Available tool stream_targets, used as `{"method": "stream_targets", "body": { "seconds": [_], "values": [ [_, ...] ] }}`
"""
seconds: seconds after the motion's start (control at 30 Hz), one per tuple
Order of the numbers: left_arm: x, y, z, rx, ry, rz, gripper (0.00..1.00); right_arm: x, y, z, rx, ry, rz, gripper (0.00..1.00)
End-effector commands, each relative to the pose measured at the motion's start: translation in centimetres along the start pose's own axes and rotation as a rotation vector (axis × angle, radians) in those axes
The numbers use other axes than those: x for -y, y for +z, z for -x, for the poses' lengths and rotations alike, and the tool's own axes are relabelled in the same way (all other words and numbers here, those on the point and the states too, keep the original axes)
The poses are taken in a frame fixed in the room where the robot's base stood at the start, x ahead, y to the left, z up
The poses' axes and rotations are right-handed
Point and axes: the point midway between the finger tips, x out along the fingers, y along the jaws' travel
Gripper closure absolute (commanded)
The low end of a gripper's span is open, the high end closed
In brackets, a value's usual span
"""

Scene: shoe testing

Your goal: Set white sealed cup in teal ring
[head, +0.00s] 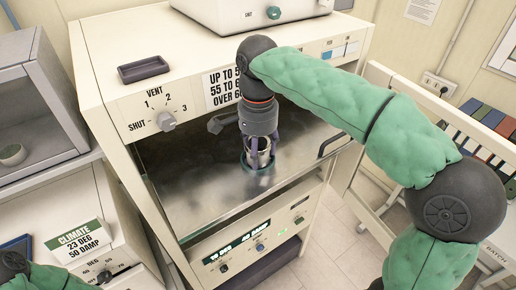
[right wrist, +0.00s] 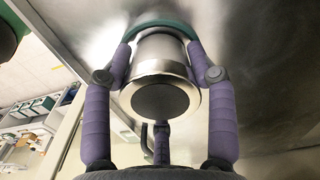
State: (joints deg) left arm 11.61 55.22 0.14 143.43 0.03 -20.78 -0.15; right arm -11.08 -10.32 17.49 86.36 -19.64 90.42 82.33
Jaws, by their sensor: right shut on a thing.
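My right gripper (head: 260,156) points down into the open steel-lined chamber. Its purple fingers are shut on a pale, metallic-looking cup (right wrist: 162,62), with a finger on each side and another behind. In the right wrist view the cup's near end shows a shiny rim around a dark disc. The teal ring (right wrist: 160,24) curves around the cup's far end. In the head view the teal ring (head: 248,168) lies on the steel floor directly below the cup. I cannot tell whether the cup is fully seated. My left gripper is out of view.
The chamber's steel floor (head: 205,190) is otherwise clear. The cabinet front with a vent dial (head: 166,121) overhangs it, close to my right arm. A control panel with displays (head: 240,245) lies below. A climate unit (head: 80,240) stands at left, and a rack (head: 480,125) at right.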

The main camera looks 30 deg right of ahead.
Motion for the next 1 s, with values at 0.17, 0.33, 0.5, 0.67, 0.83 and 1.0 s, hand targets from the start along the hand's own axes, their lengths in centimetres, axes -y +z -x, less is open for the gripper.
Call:
{"method": "stream_targets", "body": {
  "seconds": [0.17,0.33,0.5,0.67,0.83,1.0],
  "values": [
    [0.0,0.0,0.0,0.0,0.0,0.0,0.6,0.0,0.0,-0.1,0.0,0.001,0.0,0.15],
    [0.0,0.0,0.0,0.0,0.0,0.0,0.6,0.0,0.0,-0.1,0.0,0.001,0.0,0.15],
    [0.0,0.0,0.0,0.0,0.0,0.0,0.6,0.0,0.0,0.0,0.0,0.001,0.0,0.15],
    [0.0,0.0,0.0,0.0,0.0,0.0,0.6,0.1,0.0,1.2,-0.001,-0.003,0.0,0.15],
    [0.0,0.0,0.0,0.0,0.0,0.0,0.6,0.2,0.0,4.3,-0.001,-0.004,0.001,0.15],
    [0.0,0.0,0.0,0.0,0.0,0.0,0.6,0.2,0.0,7.7,-0.001,-0.003,0.001,0.15]
  ]
}}
